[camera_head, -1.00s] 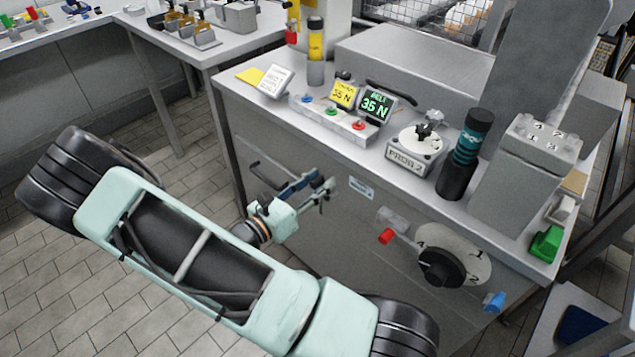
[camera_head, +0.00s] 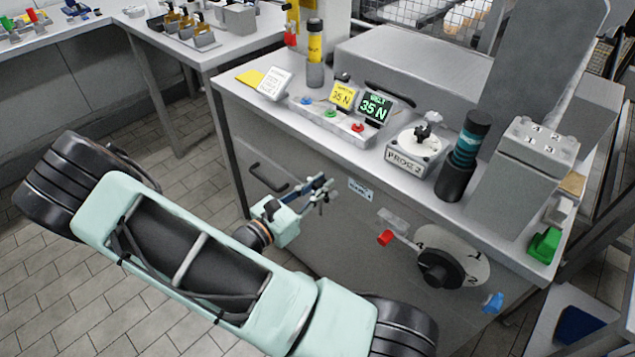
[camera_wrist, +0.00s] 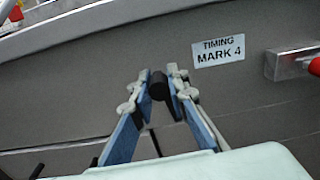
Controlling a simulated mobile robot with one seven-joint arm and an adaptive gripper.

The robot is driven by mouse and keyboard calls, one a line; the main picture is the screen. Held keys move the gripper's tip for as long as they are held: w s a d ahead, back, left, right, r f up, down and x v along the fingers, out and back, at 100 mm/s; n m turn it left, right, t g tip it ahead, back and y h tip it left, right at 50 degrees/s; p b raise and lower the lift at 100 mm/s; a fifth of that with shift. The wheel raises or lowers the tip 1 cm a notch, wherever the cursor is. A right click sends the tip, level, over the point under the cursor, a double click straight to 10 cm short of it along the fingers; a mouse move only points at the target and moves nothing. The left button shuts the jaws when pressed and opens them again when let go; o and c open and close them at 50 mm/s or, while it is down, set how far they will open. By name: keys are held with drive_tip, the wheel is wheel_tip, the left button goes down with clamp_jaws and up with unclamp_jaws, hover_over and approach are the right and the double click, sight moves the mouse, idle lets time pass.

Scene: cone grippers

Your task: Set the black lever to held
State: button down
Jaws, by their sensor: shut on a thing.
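My gripper (camera_head: 322,190) is at the front panel of the grey cabinet, left of a small white label. In the wrist view my gripper (camera_wrist: 162,82) has its two blue fingers with pale tips closed around a dark knob, which I take as the end of the black lever (camera_wrist: 158,88). A thin dark shaft shows below it between the fingers. In the head view the fingers hide the lever, so its setting cannot be read there.
The label (camera_wrist: 218,51) reads TIMING MARK 4. Right of it are a red-ended lever (camera_head: 385,238), a black dial (camera_head: 440,268) and a blue knob (camera_head: 492,302). A bar handle (camera_head: 268,178) sits left of my gripper. Displays (camera_head: 374,107) stand on the cabinet top.

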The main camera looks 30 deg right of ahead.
drive_tip(key=shift+s+d+m, duration=0.2)
drive_tip(key=shift+s+m, duration=0.4)
drive_tip(key=shift+m, duration=0.6)
drive_tip(key=c, duration=1.8)
unclamp_jaws()
drive_tip(key=shift+c, duration=0.2)
drive_tip(key=shift+a, duration=0.1)
drive_tip(key=v, duration=1.2)
drive_tip(key=shift+r, duration=0.15)
